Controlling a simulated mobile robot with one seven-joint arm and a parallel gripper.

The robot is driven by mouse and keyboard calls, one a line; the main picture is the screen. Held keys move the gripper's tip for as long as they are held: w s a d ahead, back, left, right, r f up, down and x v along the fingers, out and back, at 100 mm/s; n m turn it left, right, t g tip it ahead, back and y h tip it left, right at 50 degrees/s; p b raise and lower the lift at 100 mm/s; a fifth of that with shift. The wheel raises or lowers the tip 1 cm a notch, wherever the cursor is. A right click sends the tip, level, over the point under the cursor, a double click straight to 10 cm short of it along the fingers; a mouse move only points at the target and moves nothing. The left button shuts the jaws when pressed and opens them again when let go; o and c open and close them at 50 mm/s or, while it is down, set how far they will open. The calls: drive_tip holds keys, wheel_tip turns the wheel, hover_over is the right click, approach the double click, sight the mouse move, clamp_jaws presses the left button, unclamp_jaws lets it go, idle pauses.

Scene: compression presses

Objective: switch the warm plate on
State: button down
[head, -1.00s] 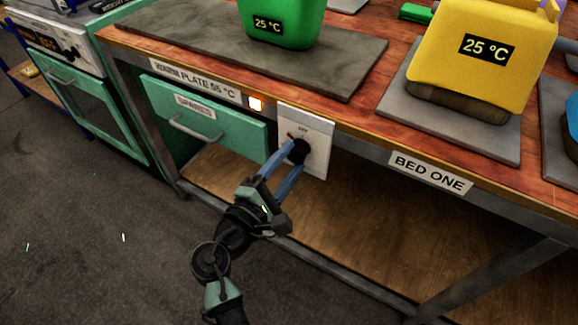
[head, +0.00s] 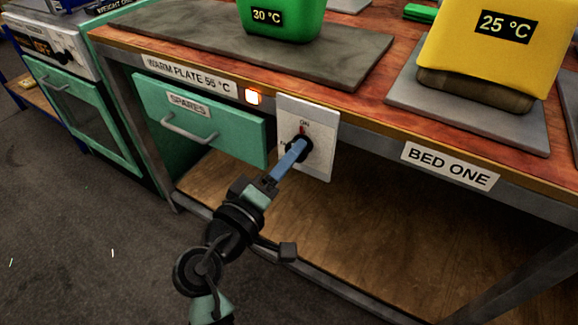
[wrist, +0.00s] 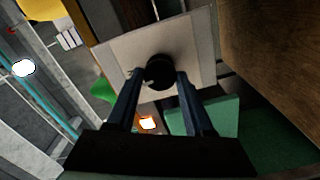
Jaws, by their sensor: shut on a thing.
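A black knob (head: 304,147) sits on a white switch panel (head: 321,150) on the front of the bench; its red mark points up toward "ON". My gripper (head: 298,152) is shut on the knob, its blue fingers turned edge-on to the head view. The wrist view shows the knob (wrist: 160,71) between the two fingertips. A lit orange lamp (head: 253,96) is left of the panel. The warm plate (head: 345,65) is a dark slab on the bench top, above the label "WARM PLATE 55 °C" (head: 188,77). A green container (head: 283,22) on it reads 30 °C.
A green "SPARES" drawer (head: 200,122) is left of the panel. A yellow container (head: 489,55) reading 25 °C stands on a grey slab (head: 500,125) at the right, above the "BED ONE" label (head: 450,166). A lower wooden shelf (head: 380,250) lies below.

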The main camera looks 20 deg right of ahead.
drive_tip(key=shift+f+m+b, duration=0.1)
drive_tip(key=shift+m+b, duration=0.3)
drive_tip(key=shift+m, duration=0.2)
drive_tip(key=shift+c, duration=1.4)
unclamp_jaws()
drive_tip(key=p+v, duration=0.3)
drive_tip(key=v, duration=1)
drive_tip(key=shift+w, duration=0.1)
